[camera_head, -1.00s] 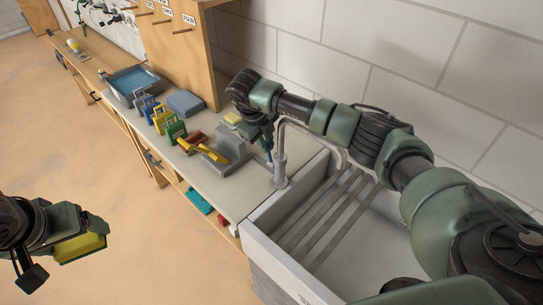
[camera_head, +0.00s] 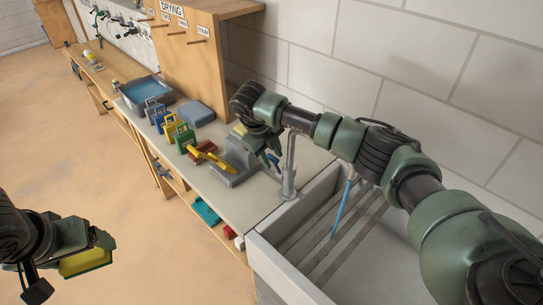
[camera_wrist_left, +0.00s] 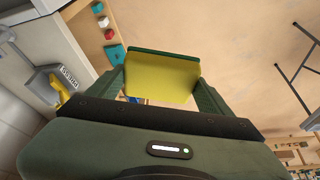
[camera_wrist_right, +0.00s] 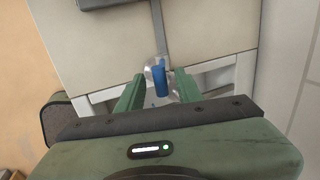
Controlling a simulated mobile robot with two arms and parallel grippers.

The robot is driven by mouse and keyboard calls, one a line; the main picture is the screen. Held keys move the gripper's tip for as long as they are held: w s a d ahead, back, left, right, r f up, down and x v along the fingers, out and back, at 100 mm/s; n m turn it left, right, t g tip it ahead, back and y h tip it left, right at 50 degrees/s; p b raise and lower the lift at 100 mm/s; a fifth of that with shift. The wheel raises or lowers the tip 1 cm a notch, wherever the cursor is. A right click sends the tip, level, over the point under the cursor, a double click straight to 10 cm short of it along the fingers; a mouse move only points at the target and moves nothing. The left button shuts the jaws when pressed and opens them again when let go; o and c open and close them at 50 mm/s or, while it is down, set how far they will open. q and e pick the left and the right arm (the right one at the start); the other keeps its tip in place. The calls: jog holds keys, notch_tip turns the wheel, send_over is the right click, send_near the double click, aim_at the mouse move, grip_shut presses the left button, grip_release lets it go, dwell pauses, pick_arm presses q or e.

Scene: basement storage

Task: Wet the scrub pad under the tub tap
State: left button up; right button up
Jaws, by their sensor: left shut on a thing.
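The scrub pad (camera_head: 86,262), yellow with a green layer, is held in my left gripper (camera_head: 98,252) over the floor at the far left. The pad also shows between the fingers in the left wrist view (camera_wrist_left: 165,77). The grey tap (camera_head: 289,178) stands at the tub's rim, its spout partly hidden by my right arm. A blue water stream (camera_head: 342,207) falls into the pale tub (camera_head: 285,264). My right gripper (camera_head: 270,158) is at the tap. In the right wrist view its fingers are apart, with the blue tap handle (camera_wrist_right: 159,78) between them.
Coloured items lie on the shelf below. Open floor (camera_head: 110,185) lies left of the bench.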

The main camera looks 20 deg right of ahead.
jog(key=b+v, duration=0.4)
jog(key=v, duration=0.8)
jog(key=shift+b, duration=0.3)
